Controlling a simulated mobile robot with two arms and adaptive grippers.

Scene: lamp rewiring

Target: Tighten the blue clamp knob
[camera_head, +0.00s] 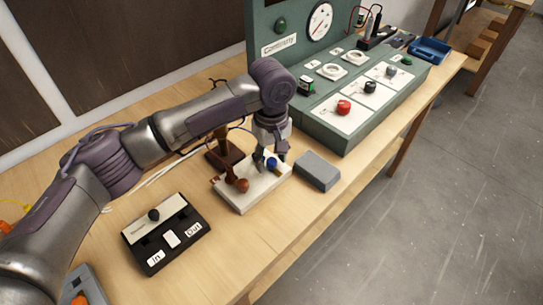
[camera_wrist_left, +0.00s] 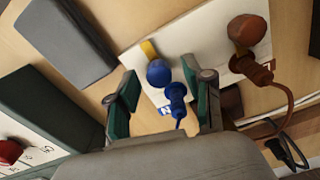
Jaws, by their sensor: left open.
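The blue clamp knob (camera_head: 272,163) stands on a white terminal board (camera_head: 240,200) on the bench, below my left gripper (camera_head: 268,150). In the left wrist view the blue knob (camera_wrist_left: 158,73) lies just ahead of and between the open fingers of the left gripper (camera_wrist_left: 162,95). A blue plug with a wire (camera_wrist_left: 177,95) sits beside the knob. A brown knob (camera_head: 242,185) stands at the other end of the board, and it also shows in the left wrist view (camera_wrist_left: 247,30) with a brown plug and wire (camera_wrist_left: 252,68). My right gripper is not in view.
A grey block (camera_head: 318,171) lies right of the board. A green test panel (camera_head: 345,105) with a gauge stands behind it. A black switch box (camera_head: 166,235) is at the front left. A blue tray (camera_head: 430,50) is at the far end. The front bench strip is clear.

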